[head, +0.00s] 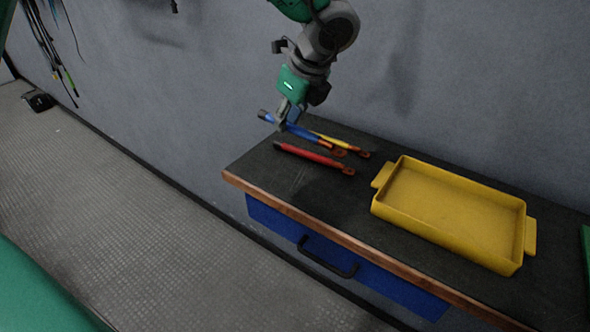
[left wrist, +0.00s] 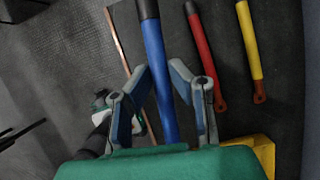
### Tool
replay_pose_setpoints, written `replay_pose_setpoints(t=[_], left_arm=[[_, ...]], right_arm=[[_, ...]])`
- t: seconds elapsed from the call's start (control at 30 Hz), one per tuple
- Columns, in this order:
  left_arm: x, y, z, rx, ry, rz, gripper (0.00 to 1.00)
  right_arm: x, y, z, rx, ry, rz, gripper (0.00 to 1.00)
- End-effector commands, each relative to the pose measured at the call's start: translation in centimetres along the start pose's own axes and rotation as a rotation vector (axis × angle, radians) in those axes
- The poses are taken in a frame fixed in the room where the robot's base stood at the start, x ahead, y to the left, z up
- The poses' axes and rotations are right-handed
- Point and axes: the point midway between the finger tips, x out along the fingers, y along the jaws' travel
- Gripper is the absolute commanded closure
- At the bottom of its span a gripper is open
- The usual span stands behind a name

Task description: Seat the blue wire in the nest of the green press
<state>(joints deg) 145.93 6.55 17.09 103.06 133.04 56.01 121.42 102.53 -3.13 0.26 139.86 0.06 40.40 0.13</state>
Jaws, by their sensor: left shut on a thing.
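The blue wire (head: 300,131) has a dark sleeve at one end and an orange-brown lug at the other. My left gripper (head: 284,124) is shut on it near the sleeved end, over the far left part of the bench. In the left wrist view the blue wire (left wrist: 156,62) runs between the two fingers of my left gripper (left wrist: 160,72) and looks closer to the camera than the other wires. The green press and its nest cannot be made out; only a green edge (head: 586,245) shows at the far right. My right gripper is not in view.
A red wire (head: 308,154) and a yellow wire (head: 331,140) lie on the dark bench top (head: 300,190) close by. A yellow tray (head: 450,212) stands to their right, empty. A blue drawer (head: 290,232) with a black handle is below. The grey wall is behind.

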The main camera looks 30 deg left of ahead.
Motion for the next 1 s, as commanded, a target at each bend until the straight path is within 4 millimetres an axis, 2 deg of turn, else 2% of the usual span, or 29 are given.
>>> replay_pose_setpoints(t=[0.03,0.1,0.3,0.47,0.73,1.0], left_arm=[[1.5,0.1,-0.6,0.004,-0.002,0.005,1.00],[3.2,0.1,-1.3,0.003,-0.001,0.004,1.00],[6.1,0.0,-2.6,0.002,-0.001,0.000,1.00],[7.0,0.0,-2.9,0.000,-0.001,-0.002,1.00],[10.2,0.0,-4.3,0.002,-0.001,-0.001,1.00],[10.4,0.0,-4.3,0.000,0.000,-0.002,1.00]], right_arm=[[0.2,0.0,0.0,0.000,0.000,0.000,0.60],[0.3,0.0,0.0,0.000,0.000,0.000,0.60],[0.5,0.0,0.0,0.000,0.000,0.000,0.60],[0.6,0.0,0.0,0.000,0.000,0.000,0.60],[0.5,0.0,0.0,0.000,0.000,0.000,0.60],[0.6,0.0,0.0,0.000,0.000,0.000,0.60]])
